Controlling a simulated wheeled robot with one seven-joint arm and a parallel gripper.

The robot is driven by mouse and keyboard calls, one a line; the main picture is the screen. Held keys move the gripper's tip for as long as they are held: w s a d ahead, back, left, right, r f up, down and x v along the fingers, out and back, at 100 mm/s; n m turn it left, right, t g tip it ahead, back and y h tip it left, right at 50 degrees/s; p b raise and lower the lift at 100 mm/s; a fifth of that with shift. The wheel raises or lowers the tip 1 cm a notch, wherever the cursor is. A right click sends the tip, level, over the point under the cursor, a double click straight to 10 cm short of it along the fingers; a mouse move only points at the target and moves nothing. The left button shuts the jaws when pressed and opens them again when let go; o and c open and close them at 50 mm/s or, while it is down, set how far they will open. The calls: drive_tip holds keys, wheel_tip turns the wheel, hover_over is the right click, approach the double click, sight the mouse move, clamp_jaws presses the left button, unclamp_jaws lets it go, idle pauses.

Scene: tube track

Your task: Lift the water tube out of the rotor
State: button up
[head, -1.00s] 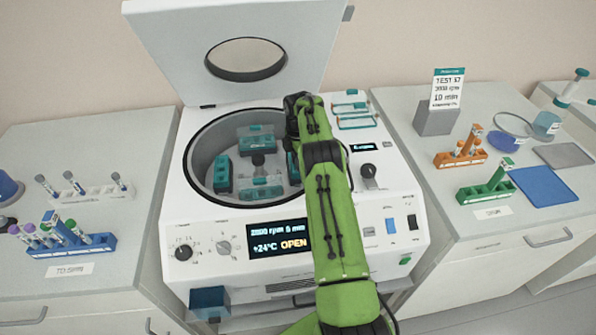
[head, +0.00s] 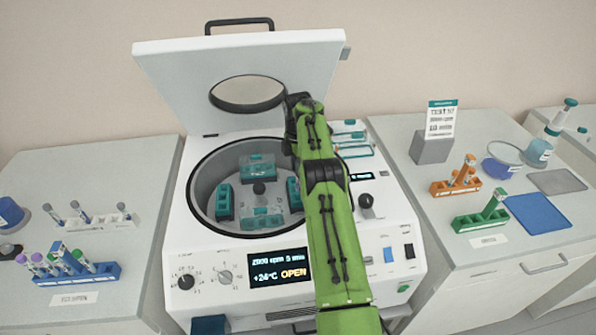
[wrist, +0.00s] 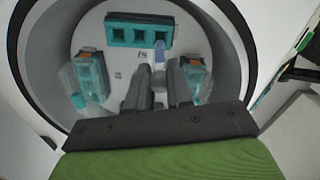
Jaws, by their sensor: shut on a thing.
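The open centrifuge bowl (head: 205,170) holds the rotor with several teal buckets: a back one (head: 257,167), a left one (head: 224,201), a front one (head: 262,219) and a right one (head: 293,194). In the wrist view my gripper (wrist: 160,84) is shut on a slim clear tube (wrist: 159,56) with a bluish part, which I take as the water tube. The tube shows between the dark fingers, against an empty-slotted teal bucket (wrist: 138,31). Its lower end and its clearance from the rotor cannot be told. In the head view my arm hides the fingers and tube.
The raised lid (head: 180,85) stands behind the bowl. Side buckets (wrist: 90,74) flank my fingers in the wrist view. A blue rack (head: 85,272) with tubes is at left; orange (head: 455,187) and green (head: 480,221) racks are at right.

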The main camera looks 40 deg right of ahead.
wheel_tip(320, 180, up, 5)
drive_tip(key=p, duration=0.6)
drive_tip(key=shift+f, duration=0.25)
drive_tip(key=shift+f, duration=0.1)
